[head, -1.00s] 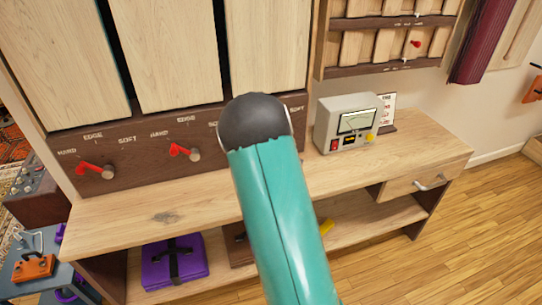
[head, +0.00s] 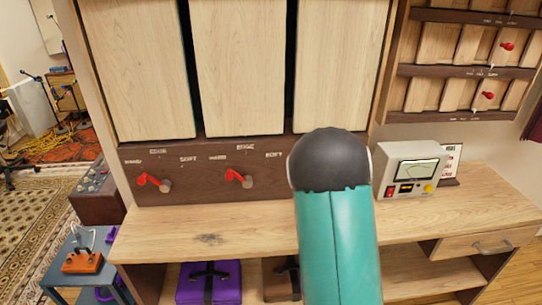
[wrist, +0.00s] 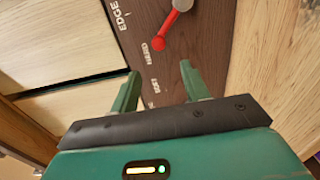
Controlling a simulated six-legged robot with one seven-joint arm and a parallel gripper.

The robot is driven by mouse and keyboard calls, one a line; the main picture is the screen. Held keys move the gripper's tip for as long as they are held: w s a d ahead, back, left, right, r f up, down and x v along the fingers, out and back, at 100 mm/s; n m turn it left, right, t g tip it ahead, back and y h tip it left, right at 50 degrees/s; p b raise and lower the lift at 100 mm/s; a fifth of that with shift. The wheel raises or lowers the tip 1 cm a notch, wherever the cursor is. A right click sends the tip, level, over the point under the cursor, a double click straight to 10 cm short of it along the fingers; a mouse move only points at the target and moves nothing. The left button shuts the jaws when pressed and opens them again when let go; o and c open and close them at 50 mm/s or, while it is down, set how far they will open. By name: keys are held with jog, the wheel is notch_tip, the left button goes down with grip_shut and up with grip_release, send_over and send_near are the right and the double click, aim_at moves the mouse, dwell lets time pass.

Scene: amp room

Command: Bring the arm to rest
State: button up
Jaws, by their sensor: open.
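My arm shows in the head view as a teal link with a dark rounded joint, raised in front of the bench; my gripper is hidden there. In the wrist view my gripper (wrist: 158,88) is open, its two green fingers apart with nothing between them. Beyond the fingers is the dark brown panel (head: 205,190) with a red lever (wrist: 170,25), the words EDGE, HARD and SOFT, and pale wood boards. I cannot tell the exact gap between the fingertips and the panel.
A wooden bench (head: 220,232) runs below the panel, with a grey meter box (head: 411,170) on it at the right. A purple case (head: 210,283) sits on the shelf below. A small blue table (head: 75,265) holds an orange object at the left. Patterned carpet lies far left.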

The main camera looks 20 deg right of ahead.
jog(key=s+a+r+m+g+y, duration=0.35)
jog(key=a+r+m+g, duration=0.25)
jog(key=a+r+m, duration=0.6)
jog(key=s+a+r+m+g+y, duration=0.1)
jog(key=s+a+g, duration=0.1)
jog(key=s+a, duration=0.5)
jog(key=s+a+r+m+g+y, duration=0.1)
jog(key=s+a+r+g, duration=0.1)
jog(key=s+a, duration=0.5)
jog(key=s+g, duration=0.1)
jog(key=s, duration=0.4)
jog(key=shift+s+a+m+g, duration=0.25)
jog(key=shift+a+m+g, duration=0.05)
jog(key=shift+a, duration=0.1)
jog(key=shift+c, duration=1.1)
